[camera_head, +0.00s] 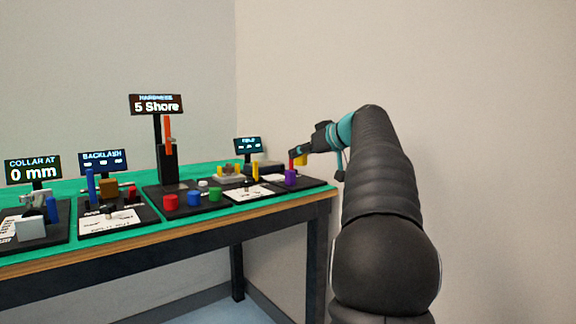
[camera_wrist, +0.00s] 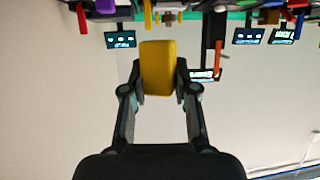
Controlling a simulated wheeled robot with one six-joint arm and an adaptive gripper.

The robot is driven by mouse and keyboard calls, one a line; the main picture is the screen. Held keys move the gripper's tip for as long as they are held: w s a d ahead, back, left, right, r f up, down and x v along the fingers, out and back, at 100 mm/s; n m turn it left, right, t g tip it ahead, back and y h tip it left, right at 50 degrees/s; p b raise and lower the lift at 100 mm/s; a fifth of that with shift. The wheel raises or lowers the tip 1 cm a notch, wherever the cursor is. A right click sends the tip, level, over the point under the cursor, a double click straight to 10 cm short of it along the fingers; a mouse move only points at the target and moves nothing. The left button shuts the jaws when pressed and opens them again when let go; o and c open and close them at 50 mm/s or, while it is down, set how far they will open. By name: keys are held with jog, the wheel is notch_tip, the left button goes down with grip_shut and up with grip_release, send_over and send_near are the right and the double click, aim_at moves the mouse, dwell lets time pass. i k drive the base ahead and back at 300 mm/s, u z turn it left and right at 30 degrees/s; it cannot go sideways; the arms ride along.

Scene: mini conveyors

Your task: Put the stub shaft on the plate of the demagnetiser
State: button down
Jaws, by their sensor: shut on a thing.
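My gripper (camera_wrist: 158,88) is shut on a yellow block (camera_wrist: 158,68), with one finger on each side of it. In the head view my gripper (camera_head: 297,154) and the yellow block (camera_head: 301,160) are above the right end of the bench. I cannot tell whether this block is the stub shaft. The rightmost station, under a small dark display (camera_head: 248,145) with unreadable text, seems to be the demagnetiser. Its dark base (camera_head: 312,183) carries a purple piece (camera_head: 290,178), a red upright bar (camera_head: 291,165) and a yellow upright bar (camera_head: 255,171). Its plate is not clearly distinguishable.
A hardness station (camera_head: 167,165) reading 5 Shore stands left of it, with red (camera_head: 170,201), blue (camera_head: 194,198) and green (camera_head: 215,194) cylinders in front. Backlash (camera_head: 102,160) and collar (camera_head: 33,170) displays stand farther left. The bench's green top (camera_head: 270,203) shows along its front edge.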

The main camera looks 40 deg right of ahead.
aim_at(264, 163)
jog(key=z, duration=0.1)
jog(key=i, duration=1)
